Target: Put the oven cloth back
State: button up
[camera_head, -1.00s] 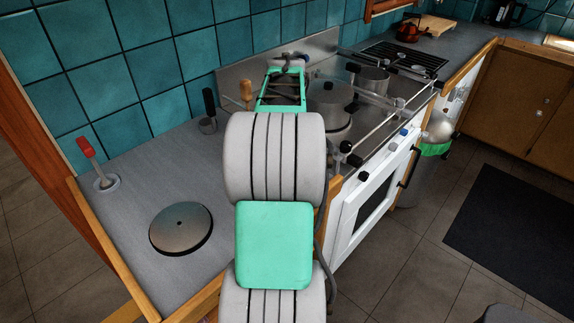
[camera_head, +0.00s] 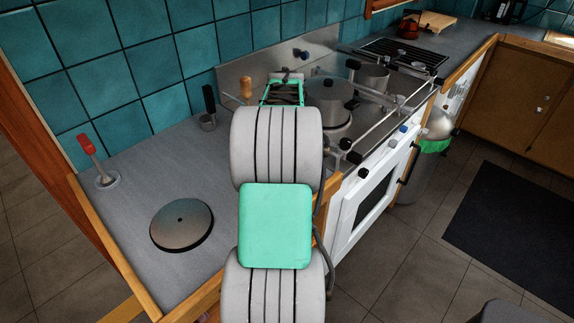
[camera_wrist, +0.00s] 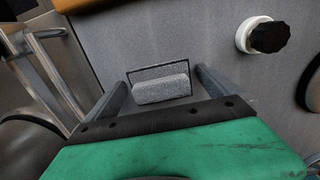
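I cannot make out the oven cloth for certain in either view. In the wrist view, a small grey speckled block with a rounded front (camera_wrist: 160,90), outlined by a thin dark frame, shows between my fingers. I cannot tell whether it is the cloth or whether the fingers touch it. My gripper (camera_wrist: 162,84) has its two fingers apart, with a visible gap. In the head view, my gripper (camera_head: 287,74) is by the stove's back panel (camera_head: 262,73), left of the large pot; its fingertips are too small to read there.
A large lidded pot (camera_head: 330,93) and a smaller pot (camera_head: 373,77) stand on the stove, behind a metal rail (camera_head: 408,98). A wooden-handled item (camera_head: 246,88) and a black-handled cup (camera_head: 208,121) are left of my gripper. The left counter (camera_head: 150,180) has free room around a round metal plate (camera_head: 181,226).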

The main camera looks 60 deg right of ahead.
notch_tip(320, 180, up, 12)
jog(key=w+a+n+t, duration=0.1)
jog(key=w+a, duration=0.3)
jog(key=a, duration=0.6)
jog(key=w+a, duration=0.5)
jog(key=a, duration=0.6)
jog(key=shift+n+t+h, duration=0.3)
jog(key=shift+n+t, duration=0.1)
jog(key=shift+t, duration=0.4)
jog(key=a+f, duration=0.1)
jog(key=a, duration=0.3)
jog(key=s+a+f, duration=0.1)
jog(key=a, duration=0.3)
jog(key=s+a+f, duration=0.1)
jog(key=a+f, duration=0.1)
jog(key=a, duration=0.3)
jog(key=shift+s, duration=0.2)
jog(key=shift+t, duration=0.4)
jog(key=s+a+f, duration=0.1)
jog(key=a, duration=0.1)
jog(key=s+a+f, duration=0.1)
jog(key=a+f, duration=0.1)
jog(key=a, duration=0.1)
jog(key=s+a+f, duration=0.1)
jog(key=s+a, duration=0.1)
jog(key=shift+a+f, duration=0.15)
jog(key=shift+a, duration=0.2)
jog(key=shift+w, duration=0.1)
